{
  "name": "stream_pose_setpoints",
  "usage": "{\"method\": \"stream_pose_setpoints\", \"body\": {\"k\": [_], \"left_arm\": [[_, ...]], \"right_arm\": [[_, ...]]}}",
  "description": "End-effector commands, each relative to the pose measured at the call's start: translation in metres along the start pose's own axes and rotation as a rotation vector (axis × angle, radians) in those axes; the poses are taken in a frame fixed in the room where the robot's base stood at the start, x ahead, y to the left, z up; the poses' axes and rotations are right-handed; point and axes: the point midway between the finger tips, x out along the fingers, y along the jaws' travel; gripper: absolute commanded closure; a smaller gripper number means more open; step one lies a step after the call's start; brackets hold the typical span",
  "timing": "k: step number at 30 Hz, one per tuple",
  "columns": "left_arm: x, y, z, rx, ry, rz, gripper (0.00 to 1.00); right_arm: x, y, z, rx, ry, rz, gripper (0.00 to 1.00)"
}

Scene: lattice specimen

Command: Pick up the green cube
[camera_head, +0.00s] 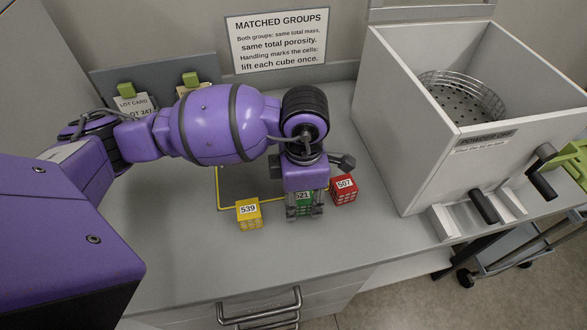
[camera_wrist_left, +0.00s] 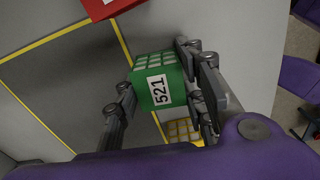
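The green cube (camera_wrist_left: 158,85), a lattice block with a white label reading 521, sits between the fingers of my left gripper (camera_wrist_left: 158,88) in the left wrist view. The fingers lie against it on both sides, and the gripper looks shut on it. In the head view the green cube (camera_head: 304,201) is partly hidden by my left gripper (camera_head: 305,212), which points down at the bench. I cannot tell whether the cube touches the bench. My right gripper is not in view.
A red cube (camera_head: 344,190) labelled 507 stands close to the right of my gripper. A yellow cube (camera_head: 248,214) labelled 539 stands to the left. A grey open-topped box (camera_head: 400,140) holding a wire basket (camera_head: 460,97) is at the right. Bench front is clear.

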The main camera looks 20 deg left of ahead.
Motion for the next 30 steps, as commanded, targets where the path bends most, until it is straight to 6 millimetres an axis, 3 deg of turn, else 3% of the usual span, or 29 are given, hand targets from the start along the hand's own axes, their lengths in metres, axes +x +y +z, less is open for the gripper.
{"method": "stream_pose_setpoints", "body": {"k": [3,13,20,28,30], "left_arm": [[-0.001,0.001,0.001,0.001,-0.002,0.002,0.88],[-0.006,0.001,0.001,0.001,-0.003,0.002,0.88],[-0.035,0.001,0.002,0.002,-0.006,0.006,0.88],[-0.094,-0.044,0.027,0.010,-0.009,0.005,0.88],[-0.101,-0.062,0.036,0.012,-0.007,0.001,0.88]], "right_arm": [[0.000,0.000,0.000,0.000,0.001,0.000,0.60],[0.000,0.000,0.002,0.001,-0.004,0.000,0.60],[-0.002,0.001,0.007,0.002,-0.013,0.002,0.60],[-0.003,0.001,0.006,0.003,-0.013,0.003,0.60],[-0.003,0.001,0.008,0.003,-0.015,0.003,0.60]]}}
